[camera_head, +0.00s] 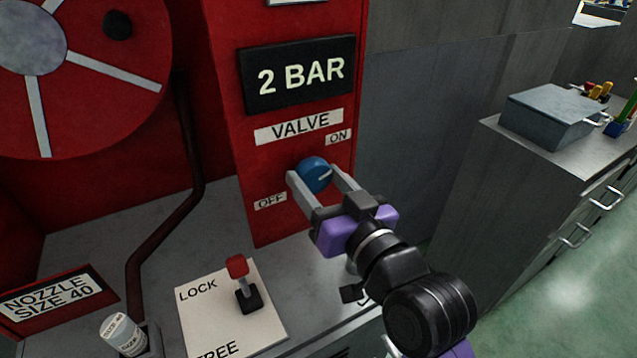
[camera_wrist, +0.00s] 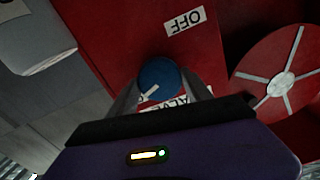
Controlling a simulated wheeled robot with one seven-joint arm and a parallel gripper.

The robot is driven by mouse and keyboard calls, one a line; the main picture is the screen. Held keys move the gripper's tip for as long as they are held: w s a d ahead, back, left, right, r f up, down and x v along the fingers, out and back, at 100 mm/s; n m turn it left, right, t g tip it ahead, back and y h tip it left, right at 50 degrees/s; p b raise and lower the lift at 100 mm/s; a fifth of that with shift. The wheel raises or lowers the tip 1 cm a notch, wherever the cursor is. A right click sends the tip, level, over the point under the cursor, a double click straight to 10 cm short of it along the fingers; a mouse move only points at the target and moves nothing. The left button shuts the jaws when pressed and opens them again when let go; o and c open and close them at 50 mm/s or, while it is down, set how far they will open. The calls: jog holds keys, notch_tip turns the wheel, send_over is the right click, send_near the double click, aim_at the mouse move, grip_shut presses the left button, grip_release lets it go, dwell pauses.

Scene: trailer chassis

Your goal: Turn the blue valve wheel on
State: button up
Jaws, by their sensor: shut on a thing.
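The blue valve wheel (camera_head: 314,175) is on the front of a red panel, under the VALVE label (camera_head: 299,126). Its white pointer line points right and slightly up, toward the ON label (camera_head: 338,137). The OFF label (camera_head: 270,200) is at its lower left. My gripper (camera_head: 317,179) is shut on the wheel, with one finger on each side of it. In the wrist view the wheel (camera_wrist: 158,78) sits between my fingers, and the OFF label (camera_wrist: 184,20) shows upside down above it. The fingertips partly hide the wheel's sides.
A black 2 BAR sign (camera_head: 299,74) is above the valve. A red-topped lever (camera_head: 241,277) stands on a LOCK/FREE plate below and left of my gripper. A red reel (camera_head: 75,70) is at the upper left. A grey box (camera_head: 553,115) sits on a cabinet at right.

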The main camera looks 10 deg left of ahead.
jog(key=shift+f, duration=0.15)
jog(key=o, duration=1.4)
jog(key=shift+c, duration=0.2)
jog(key=b+v, duration=0.1)
jog(key=v, duration=0.7)
jog(key=shift+w, duration=0.1)
